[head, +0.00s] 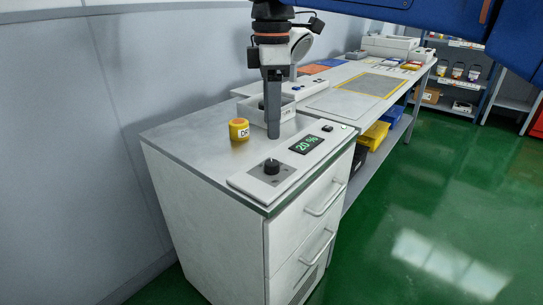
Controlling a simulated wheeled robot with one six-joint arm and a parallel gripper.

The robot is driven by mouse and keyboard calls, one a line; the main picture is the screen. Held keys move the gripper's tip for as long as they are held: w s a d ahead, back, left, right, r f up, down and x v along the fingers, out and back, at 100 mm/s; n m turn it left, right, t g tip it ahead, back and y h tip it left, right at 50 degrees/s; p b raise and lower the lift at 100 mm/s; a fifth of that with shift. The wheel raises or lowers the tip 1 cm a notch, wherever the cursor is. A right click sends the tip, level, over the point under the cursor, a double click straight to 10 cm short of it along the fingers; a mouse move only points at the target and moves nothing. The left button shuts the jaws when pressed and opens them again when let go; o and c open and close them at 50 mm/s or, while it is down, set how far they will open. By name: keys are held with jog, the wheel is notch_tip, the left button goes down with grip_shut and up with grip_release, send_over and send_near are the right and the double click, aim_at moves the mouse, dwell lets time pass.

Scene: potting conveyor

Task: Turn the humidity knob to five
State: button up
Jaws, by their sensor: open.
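The humidity knob (271,166) is a small black knob on a grey plate at the near end of the white control panel (240,182). The panel lies along the front edge of the grey cabinet top. A display (305,145) beside the knob reads "20 %" in green. The marks around the knob are too small to read. My gripper (273,136) points down above the cabinet top, behind the knob and apart from it in the picture. It is open and holds nothing that I can see; its finger gap is hard to make out from this side.
A yellow jar (239,132) with an orange lid stands left of my gripper. A white tray (286,108) is behind my gripper. A small black switch (327,128) sits on the panel past the display. A long workbench (340,98) extends behind. The cabinet top's left part is clear.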

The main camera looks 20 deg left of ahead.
aim_at(272, 163)
notch_tip(272, 163, down, 10)
jog(key=shift+r, duration=0.1)
dwell(0.4)
jog(key=c, duration=1)
jog(key=shift+c, duration=0.2)
